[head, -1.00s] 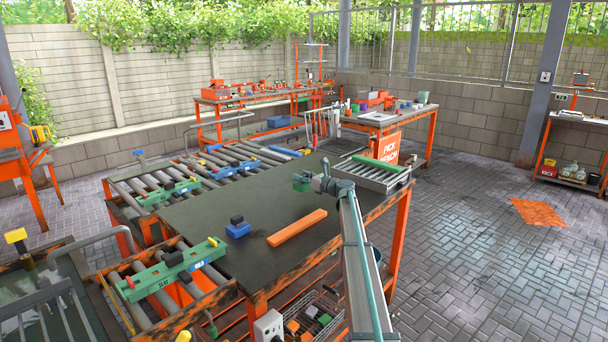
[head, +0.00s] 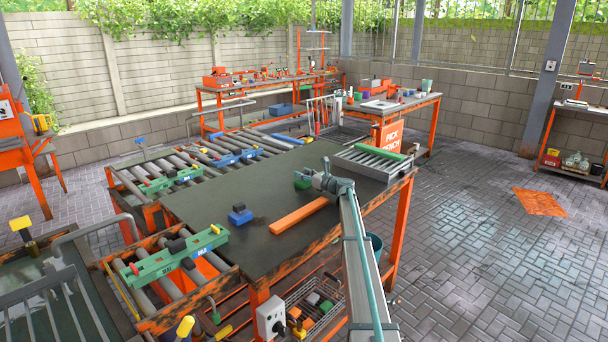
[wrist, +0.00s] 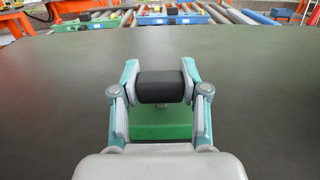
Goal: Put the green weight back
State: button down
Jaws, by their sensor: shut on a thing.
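The green weight is a green block with a black cylindrical handle. In the wrist view, my gripper (wrist: 160,88) is shut on the handle from both sides, and the green block (wrist: 160,125) shows below it. In the head view, my gripper (head: 313,180) is over the far right part of the dark bench top (head: 265,185), with the green weight (head: 302,182) at its tip. I cannot tell whether the block touches the bench top.
A blue weight (head: 240,217) with a black top and an orange plank (head: 299,216) lie on the bench top. A small roller tray with a green bar (head: 380,154) stands at its right end. Roller conveyors (head: 205,165) run along the left. The bench middle is clear.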

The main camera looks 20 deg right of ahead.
jog(key=c, duration=0.6)
grip_release()
jog(key=shift+s+r, duration=0.1)
jog(key=shift+s, duration=0.05)
jog(key=v, duration=1.2)
jog(key=shift+b, duration=0.35)
